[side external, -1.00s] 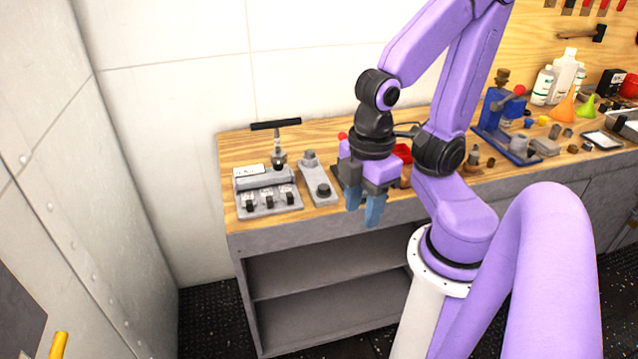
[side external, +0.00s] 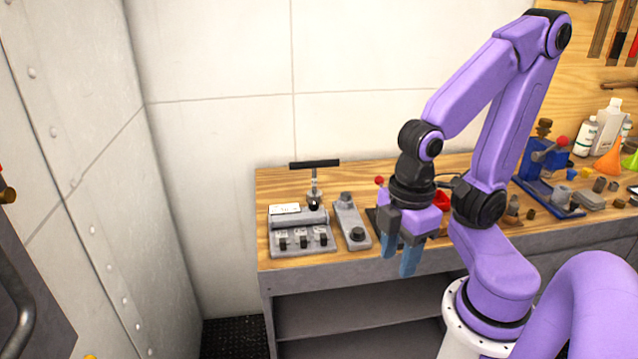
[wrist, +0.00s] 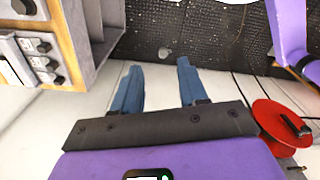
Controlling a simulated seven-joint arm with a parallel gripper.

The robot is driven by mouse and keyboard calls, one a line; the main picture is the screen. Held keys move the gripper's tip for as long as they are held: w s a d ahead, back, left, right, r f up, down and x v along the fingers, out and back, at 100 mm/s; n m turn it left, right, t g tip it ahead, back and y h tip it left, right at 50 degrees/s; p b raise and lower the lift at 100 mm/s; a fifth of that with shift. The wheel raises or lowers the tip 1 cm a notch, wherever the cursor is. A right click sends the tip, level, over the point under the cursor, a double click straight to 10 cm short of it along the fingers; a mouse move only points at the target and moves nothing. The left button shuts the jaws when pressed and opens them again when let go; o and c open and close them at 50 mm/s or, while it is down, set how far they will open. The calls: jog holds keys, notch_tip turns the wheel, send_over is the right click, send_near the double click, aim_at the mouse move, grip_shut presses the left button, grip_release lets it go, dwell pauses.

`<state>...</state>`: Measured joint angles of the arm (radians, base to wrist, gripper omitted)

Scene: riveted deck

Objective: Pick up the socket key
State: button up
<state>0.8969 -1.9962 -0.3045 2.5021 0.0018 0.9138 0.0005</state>
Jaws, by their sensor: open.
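The socket key is most likely the T-handled tool (side external: 314,165) in the side view, with a black crossbar on a metal shaft. It stands upright at the back of the bench, behind a grey switch box (side external: 290,252); its lower end is partly hidden. My gripper (side external: 399,262) is right of it, near the bench's front edge, with blue fingers pointing down. In the wrist view my gripper (wrist: 158,82) is open with nothing between its fingers. I cannot make out the T-handled tool in the wrist view.
A grey plate with black knobs (side external: 352,226) lies right of the switch box. A blue vise-like tool (side external: 545,185), bottles and funnels crowd the right of the bench (side external: 270,187). A wall stands close behind. A red disc (wrist: 280,125) shows in the wrist view.

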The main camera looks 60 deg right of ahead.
jog(key=shift+o, duration=0.3)
jog(key=shift+o, duration=0.8)
jog(key=w+d+r+m+t, duration=0.1)
jog(key=w+d+r, duration=0.15)
jog(key=w, duration=1.05)
jog(key=w+d+r+m, duration=0.1)
jog(key=w+r, duration=0.2)
jog(key=w, duration=0.9)
jog(key=r+m+h, duration=0.2)
send_over(313, 168)
jog(key=s+a, duration=0.2)
jog(key=w+d+f, duration=0.1)
jog(key=f, duration=1)
jog(key=w+d+f, duration=0.1)
jog(key=f, duration=0.5)
jog(key=shift+w+d, duration=0.3)
jog(key=shift+d, duration=0.05)
jog(key=shift+r, duration=0.1)
grip_shut()
